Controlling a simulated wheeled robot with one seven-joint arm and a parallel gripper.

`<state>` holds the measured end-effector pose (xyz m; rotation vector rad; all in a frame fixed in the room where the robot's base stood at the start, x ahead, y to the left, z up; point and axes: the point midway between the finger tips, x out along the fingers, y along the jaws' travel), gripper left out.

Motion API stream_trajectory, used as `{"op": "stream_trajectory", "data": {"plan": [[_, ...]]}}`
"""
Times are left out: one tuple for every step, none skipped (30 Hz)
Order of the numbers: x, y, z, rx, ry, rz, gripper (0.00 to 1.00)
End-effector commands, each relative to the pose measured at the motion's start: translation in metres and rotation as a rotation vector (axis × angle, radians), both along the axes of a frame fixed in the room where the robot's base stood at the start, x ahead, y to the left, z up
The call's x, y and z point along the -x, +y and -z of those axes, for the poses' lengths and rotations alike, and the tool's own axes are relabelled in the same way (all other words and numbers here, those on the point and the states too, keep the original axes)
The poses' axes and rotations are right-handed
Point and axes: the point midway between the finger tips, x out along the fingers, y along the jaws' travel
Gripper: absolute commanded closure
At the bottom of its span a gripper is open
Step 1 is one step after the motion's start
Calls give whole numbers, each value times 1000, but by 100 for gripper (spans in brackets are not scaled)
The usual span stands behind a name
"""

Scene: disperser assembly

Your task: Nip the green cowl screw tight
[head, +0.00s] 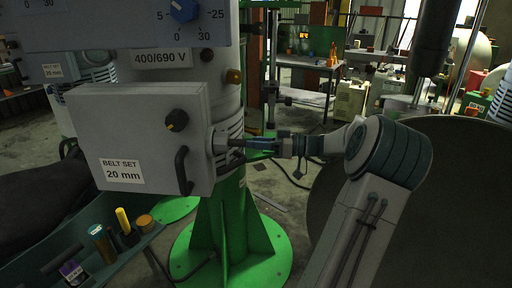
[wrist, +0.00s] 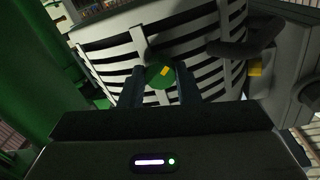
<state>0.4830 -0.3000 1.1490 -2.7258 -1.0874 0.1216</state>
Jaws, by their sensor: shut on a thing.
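The green cowl screw (wrist: 158,76) is a round green head with a yellow mark, set against the pale slatted motor cowl (wrist: 205,40). In the wrist view my gripper (wrist: 160,80) has one dark finger on each side of the screw head, shut on it. In the head view my gripper (head: 237,143) reaches in from the right to the cowl (head: 236,126), just behind the grey belt box. The screw itself cannot be made out there.
The grey belt box (head: 150,110), with a black handle (head: 183,170) and a yellow-marked knob (head: 177,120), is close left of my gripper. A green column base (head: 225,225) stands below. A tray (head: 100,270) with bottles is at lower left.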

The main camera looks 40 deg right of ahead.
Motion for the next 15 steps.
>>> {"op": "stream_trajectory", "data": {"plan": [[0,0,0,-30,28,0,93],[0,0,0,-51,47,0,93],[0,0,0,-79,73,-1,93],[0,0,0,-100,93,-1,93],[0,0,0,-121,113,-1,93],[0,0,0,-148,140,-1,93],[-1,0,0,-168,160,-1,93],[-1,0,-1,-189,178,-1,93],[0,0,-1,-218,205,0,93],[0,0,-1,-239,224,0,93],[0,0,-2,-259,243,0,93],[-1,0,-2,-287,269,-1,93],[-1,0,-2,-307,289,-1,93],[0,0,-2,-327,309,0,93],[0,0,-2,-355,335,1,93]]}}
